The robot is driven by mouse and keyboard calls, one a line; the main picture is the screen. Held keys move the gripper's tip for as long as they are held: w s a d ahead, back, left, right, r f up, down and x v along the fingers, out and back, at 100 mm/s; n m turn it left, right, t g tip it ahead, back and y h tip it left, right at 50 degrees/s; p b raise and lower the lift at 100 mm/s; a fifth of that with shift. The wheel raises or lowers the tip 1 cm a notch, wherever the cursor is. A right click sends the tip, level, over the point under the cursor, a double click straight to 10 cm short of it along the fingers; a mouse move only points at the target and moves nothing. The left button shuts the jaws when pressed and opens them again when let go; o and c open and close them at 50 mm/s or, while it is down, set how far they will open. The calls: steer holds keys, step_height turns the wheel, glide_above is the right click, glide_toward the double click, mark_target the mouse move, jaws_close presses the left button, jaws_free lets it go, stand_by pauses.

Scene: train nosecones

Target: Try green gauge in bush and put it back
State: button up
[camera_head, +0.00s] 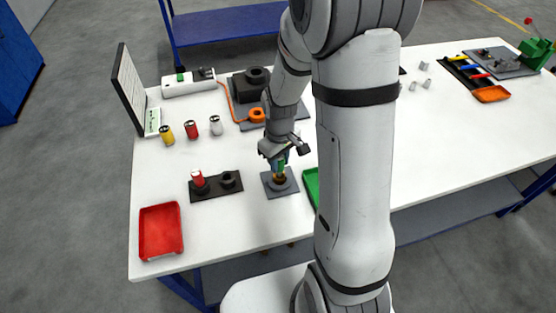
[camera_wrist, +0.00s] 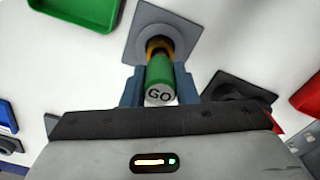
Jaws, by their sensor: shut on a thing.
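My gripper (camera_head: 280,157) is shut on the green gauge (camera_head: 282,164). The wrist view shows the gauge (camera_wrist: 159,76) between the two blue-grey fingers, its white end marked "GO". The gauge is upright over the brass-coloured bush (camera_head: 280,178), which sits on a small grey square plate (camera_head: 270,190). In the wrist view the gauge's far end meets the bush (camera_wrist: 157,46); how deep it is inside is hidden. The dark gauge holder (camera_head: 214,190) stands left of the plate. Its left socket holds a red gauge (camera_head: 198,178); its right socket is empty.
A red tray (camera_head: 161,250) lies at the front left and a green tray (camera_head: 310,184) right of the plate, partly behind my arm. Yellow (camera_head: 166,134), red (camera_head: 190,130) and silver (camera_head: 216,126) cylinders stand behind the holder. An orange ring (camera_head: 257,115) lies farther back.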

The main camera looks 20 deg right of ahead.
steer(key=shift+f+b, duration=1.45)
steer(key=shift+b, duration=0.25)
stand_by(3.6)
steer(key=shift+r, duration=0.1)
stand_by(0.9)
steer(key=shift+r+p, duration=2.65)
steer(key=shift+r, duration=1)
